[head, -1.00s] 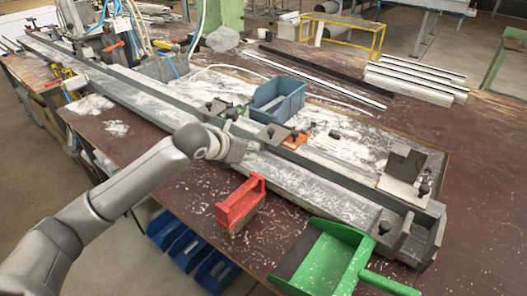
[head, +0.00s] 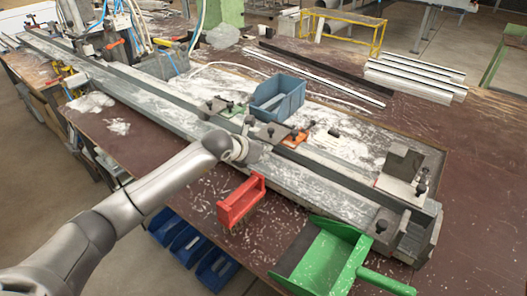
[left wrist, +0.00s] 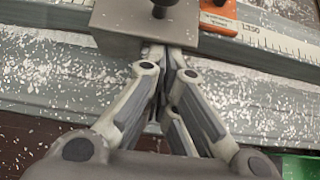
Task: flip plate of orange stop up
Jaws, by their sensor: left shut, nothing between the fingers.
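The orange stop (head: 299,136) sits on the rail in the middle of the bench; it also shows at the top of the left wrist view (left wrist: 217,17). Its grey plate (head: 271,132) reaches out to the left of the orange part and lies about flat, with a dark knob on it in the left wrist view (left wrist: 120,32). My left gripper (left wrist: 167,58) is shut and empty. Its fingertips are at the plate's near edge, partly hidden there; I cannot tell whether they touch it or reach under it. My right gripper is not in view.
A green stop with its own plate (head: 213,106) is farther left on the rail. A blue bin (head: 278,97) stands behind. White shavings cover much of the bench.

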